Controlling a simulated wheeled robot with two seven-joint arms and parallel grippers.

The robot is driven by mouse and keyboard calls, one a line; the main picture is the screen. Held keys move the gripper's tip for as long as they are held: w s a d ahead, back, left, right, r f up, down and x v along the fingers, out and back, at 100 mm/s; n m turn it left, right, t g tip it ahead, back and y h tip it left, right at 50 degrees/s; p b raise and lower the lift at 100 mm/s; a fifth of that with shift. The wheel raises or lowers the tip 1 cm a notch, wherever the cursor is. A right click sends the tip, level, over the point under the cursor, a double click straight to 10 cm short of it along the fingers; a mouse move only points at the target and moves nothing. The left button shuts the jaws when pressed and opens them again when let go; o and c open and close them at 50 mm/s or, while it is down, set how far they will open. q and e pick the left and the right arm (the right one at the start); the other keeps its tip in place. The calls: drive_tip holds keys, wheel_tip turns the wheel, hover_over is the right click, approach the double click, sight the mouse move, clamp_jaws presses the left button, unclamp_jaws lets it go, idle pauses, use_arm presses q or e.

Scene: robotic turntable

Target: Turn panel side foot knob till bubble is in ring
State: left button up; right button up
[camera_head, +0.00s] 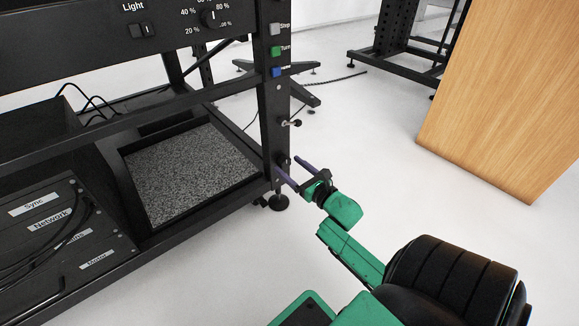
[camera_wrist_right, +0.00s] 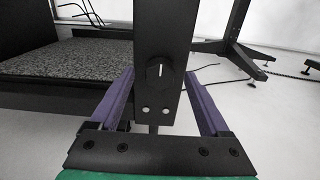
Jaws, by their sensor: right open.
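A round black knob (camera_wrist_right: 158,74) with a white mark sits low on the black corner post (camera_wrist_right: 166,30) of the rack. My right gripper (camera_head: 288,163) is open, its two purple fingers pointing at the post. In the right wrist view, its fingers (camera_wrist_right: 160,76) stand on either side of the post and knob, apart from the knob. A round levelling foot (camera_head: 279,203) stands under the post on the floor. I cannot make out a bubble or ring in either view. My left gripper is not in view.
A small lever (camera_head: 291,123) sticks out of the post above the gripper. Blue, green and white buttons (camera_head: 276,51) sit higher up. A speckled grey plate (camera_head: 190,175) lies in the rack's lower bay. A wooden panel (camera_head: 505,100) stands at the right, with clear floor between.

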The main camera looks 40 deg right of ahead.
drive_tip(key=shift+w, duration=0.45)
drive_tip(key=shift+c, duration=0.3)
